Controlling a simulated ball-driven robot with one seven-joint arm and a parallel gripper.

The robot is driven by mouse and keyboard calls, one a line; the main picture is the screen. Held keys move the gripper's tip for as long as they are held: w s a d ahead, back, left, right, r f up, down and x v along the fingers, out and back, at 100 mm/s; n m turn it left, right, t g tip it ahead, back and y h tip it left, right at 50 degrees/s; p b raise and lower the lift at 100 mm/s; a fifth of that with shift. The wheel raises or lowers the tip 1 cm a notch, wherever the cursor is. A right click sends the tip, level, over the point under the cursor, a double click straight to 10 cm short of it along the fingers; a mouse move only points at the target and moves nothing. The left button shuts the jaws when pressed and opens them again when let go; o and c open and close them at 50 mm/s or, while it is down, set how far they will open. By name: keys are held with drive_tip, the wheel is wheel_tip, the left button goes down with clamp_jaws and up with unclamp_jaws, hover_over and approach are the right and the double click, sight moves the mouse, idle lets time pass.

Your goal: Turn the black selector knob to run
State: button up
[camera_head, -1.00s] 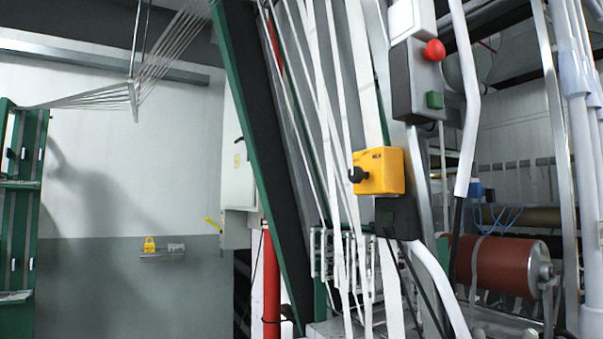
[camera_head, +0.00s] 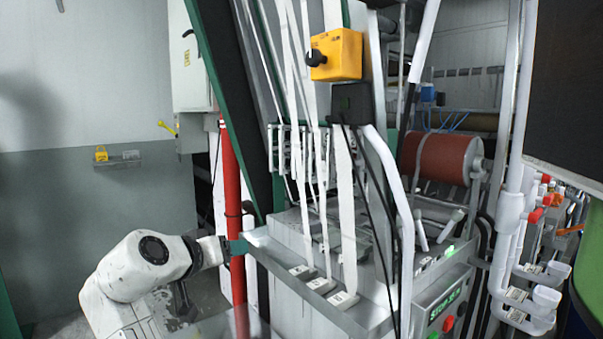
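The black selector knob (camera_head: 317,58) sticks out from the left face of a yellow box (camera_head: 340,54) at the top middle, on the post of the webbing machine. Its pointer position is too small to read. My white arm shows at the lower left. Its dark end, where my gripper (camera_head: 222,250) seems to be, lies beside the red pole, well below and left of the knob and apart from it. The fingers are too small and partly hidden, so I cannot tell whether they are open.
White webbing straps (camera_head: 308,130) hang just left of and below the yellow box. A red pole (camera_head: 234,200) and a slanted dark machine frame (camera_head: 235,90) stand between my arm and the box. A metal ledge (camera_head: 300,285) juts out low. A dark panel (camera_head: 590,90) fills the upper right.

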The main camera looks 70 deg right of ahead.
wheel_tip(320, 180, up, 21)
drive_tip(key=s+d+m+g+h, duration=0.1)
drive_tip(key=s+m+g+h, duration=0.1)
drive_tip(key=m+g, duration=0.35)
drive_tip(key=m+g+b, duration=0.1)
drive_tip(key=m+g, duration=0.3)
drive_tip(key=m, duration=0.2)
approach(310, 56)
drive_tip(key=p+x, duration=0.1)
drive_tip(key=x, duration=0.7)
drive_tip(key=shift+d, duration=0.1)
drive_tip(key=shift+c, duration=0.2)
drive_tip(key=c, duration=1)
